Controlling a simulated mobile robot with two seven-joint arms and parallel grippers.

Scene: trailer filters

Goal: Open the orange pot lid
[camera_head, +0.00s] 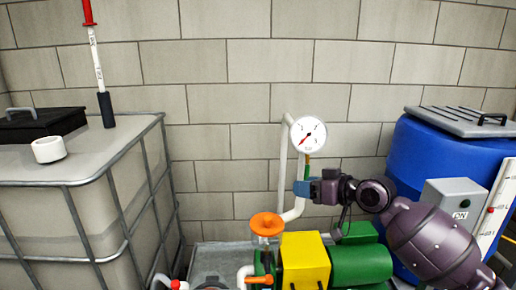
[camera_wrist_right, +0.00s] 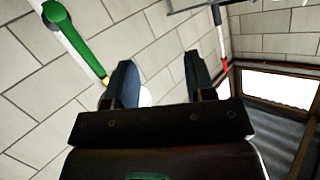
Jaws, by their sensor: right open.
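The orange lid (camera_head: 266,223) sits level on top of a small pot beside the yellow box, low in the middle of the head view. It looks closed on the pot. My right gripper (camera_head: 303,188) is above and to the right of the lid, apart from it, in front of the white pipe. In the right wrist view the two dark fingers of my right gripper (camera_wrist_right: 160,78) stand apart with nothing held between them. The lid cannot be made out in that view. My left gripper is not in view.
A yellow box (camera_head: 305,260) and green motor (camera_head: 361,264) stand right of the pot. A white pipe (camera_head: 283,165) and pressure gauge (camera_head: 308,134) rise behind. A caged tank (camera_head: 75,190) is left, a blue barrel (camera_head: 410,150) right. The wall is behind.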

